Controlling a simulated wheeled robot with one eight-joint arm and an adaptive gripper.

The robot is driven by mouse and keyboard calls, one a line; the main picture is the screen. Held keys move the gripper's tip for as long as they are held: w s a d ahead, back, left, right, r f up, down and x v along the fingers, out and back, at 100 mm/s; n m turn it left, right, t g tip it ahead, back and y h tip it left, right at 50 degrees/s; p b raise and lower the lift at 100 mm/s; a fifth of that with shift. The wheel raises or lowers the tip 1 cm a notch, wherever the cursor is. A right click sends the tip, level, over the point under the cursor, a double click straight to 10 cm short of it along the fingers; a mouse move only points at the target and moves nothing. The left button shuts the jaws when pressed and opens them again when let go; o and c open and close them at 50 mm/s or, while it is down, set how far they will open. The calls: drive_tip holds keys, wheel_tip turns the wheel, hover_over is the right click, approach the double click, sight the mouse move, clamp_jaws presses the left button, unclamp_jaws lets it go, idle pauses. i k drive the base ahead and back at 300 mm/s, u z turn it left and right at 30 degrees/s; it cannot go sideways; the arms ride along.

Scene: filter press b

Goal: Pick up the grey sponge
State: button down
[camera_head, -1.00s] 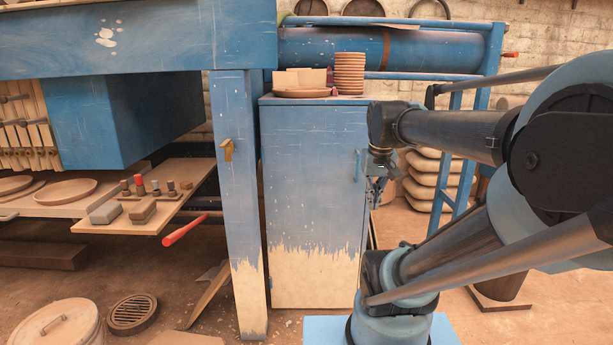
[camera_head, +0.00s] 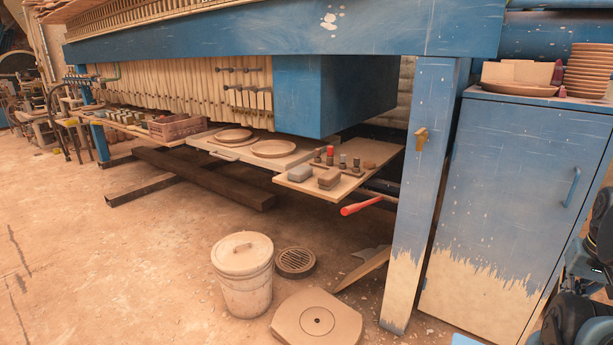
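The grey sponge (camera_head: 300,172) is a small grey block lying on the pale wooden board (camera_head: 288,185) under the blue press beam. It is near the board's left front edge. A brown block (camera_head: 329,179) lies just to its right. My gripper cannot be made out in the picture; only dark and blue parts of my arm show at the right edge, far from the sponge.
Several dark and red-topped small items (camera_head: 343,162) stand behind the blocks. A red-ended handle (camera_head: 361,207) juts out below the board. A lidded bucket (camera_head: 243,278), a round grate (camera_head: 295,262) and a blue post (camera_head: 428,170) stand nearby. The left floor is open.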

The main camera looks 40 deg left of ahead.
sight(299, 174)
drive_tip(key=u, duration=1.7)
